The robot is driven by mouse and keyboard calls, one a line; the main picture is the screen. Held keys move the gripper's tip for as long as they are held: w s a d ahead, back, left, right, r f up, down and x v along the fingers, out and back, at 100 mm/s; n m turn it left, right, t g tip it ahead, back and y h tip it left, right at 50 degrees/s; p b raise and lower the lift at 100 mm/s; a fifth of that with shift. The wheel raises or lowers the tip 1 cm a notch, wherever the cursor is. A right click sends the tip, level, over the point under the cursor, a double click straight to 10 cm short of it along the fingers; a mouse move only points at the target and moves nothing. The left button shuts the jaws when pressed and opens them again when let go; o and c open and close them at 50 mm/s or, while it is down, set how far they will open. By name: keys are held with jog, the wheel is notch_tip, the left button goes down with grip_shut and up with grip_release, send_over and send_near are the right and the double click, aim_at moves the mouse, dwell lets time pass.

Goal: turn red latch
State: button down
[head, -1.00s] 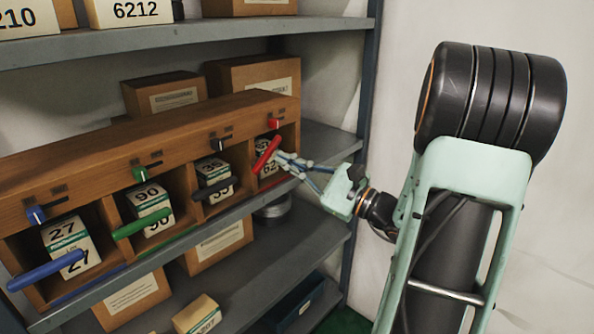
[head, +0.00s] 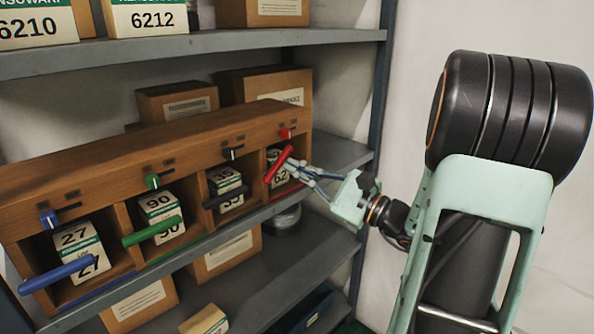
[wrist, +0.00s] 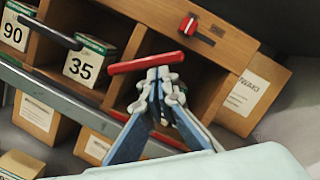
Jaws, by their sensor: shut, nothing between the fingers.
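The wooden rack (head: 110,157) also has blue (head: 48,218), green (head: 152,181) and black (head: 232,153) latches, each with a matching bar and boxes behind. The grey shelf edge (head: 200,242) runs below. Cardboard boxes stand behind and below. The right side is open.

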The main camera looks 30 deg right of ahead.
aim_at(288, 156)
jog(key=shift+r+n, duration=0.15)
jog(key=shift+n, duration=0.25)
jog(key=n+b, duration=0.1)
jog(key=n, duration=0.1)
jog(key=r+n+g+b, duration=0.1)
jog(key=a+n+b, duration=0.1)
jog(key=n, duration=0.1)
jog(key=shift+s+a+r+n+y+b, duration=0.1)
jog(key=shift+s+r+n+y+b, duration=0.1)
jog(key=shift+r+n+y+b, duration=0.15)
jog(key=n+b, duration=0.1)
jog(key=a+r+n+g+b, duration=0.1)
jog(key=shift+s+a+r+n, duration=0.1)
jog(key=shift+s+r+n, duration=0.15)
jog(key=shift+r+n, duration=0.1)
dwell(0.4)
